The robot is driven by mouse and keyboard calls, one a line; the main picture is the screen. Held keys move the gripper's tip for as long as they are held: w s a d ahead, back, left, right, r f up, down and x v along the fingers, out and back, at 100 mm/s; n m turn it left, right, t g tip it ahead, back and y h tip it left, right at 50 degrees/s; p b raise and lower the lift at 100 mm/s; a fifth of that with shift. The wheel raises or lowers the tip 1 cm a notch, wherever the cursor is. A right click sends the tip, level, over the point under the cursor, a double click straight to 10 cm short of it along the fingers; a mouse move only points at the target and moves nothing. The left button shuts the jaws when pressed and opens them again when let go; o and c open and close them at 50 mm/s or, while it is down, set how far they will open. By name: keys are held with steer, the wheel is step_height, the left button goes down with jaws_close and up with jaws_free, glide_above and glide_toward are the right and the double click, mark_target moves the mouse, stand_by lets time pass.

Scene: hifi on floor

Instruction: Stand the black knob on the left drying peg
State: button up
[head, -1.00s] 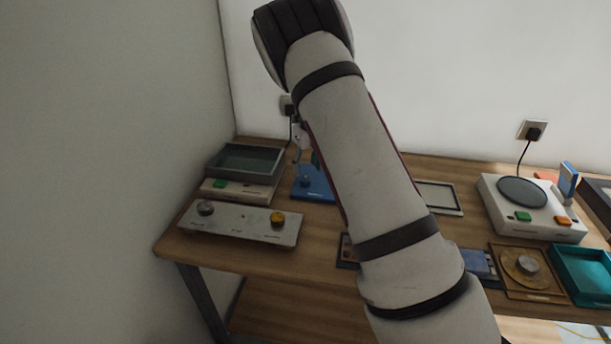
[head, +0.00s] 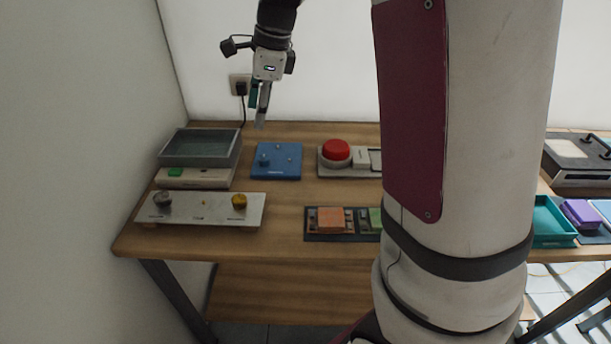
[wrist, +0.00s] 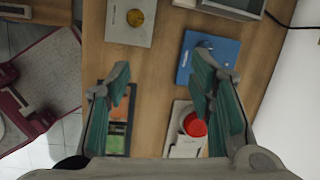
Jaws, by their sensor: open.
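A blue board (head: 291,172) with several small pegs lies at the back of the table; it also shows in the wrist view (wrist: 231,47). A small blue-grey piece (head: 263,160) is at its left; I cannot tell whether it is a peg or a knob on one. A pale panel (head: 200,213) at the front left bears a grey knob (head: 162,199) at its left and a yellow knob (head: 239,201) at its right. I see no clearly black knob. My gripper (head: 259,108) is open and empty, raised above the table and pointing down.
A grey tray (head: 201,161) stands on a pale device with a green button (head: 147,172) behind the panel. A red button (head: 336,149) is right of the blue board. A dark holder (head: 313,238) with an orange block (head: 330,220) is at the front. My arm hides the table's middle right.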

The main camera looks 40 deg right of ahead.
steer(key=s+a+r+n, duration=0.1)
steer(key=s+a+n, duration=0.1)
steer(key=s+n, duration=0.5)
steer(key=s+a+r+n+t+h, duration=0.1)
steer(key=s+a+n, duration=0.1)
steer(key=s+n, duration=0.6)
steer(key=s+a+r+n+t+h, duration=0.1)
steer(key=s+a+n, duration=0.2)
steer(key=s+n, duration=0.5)
steer(key=s, duration=0.4)
steer(key=shift+r, duration=0.25)
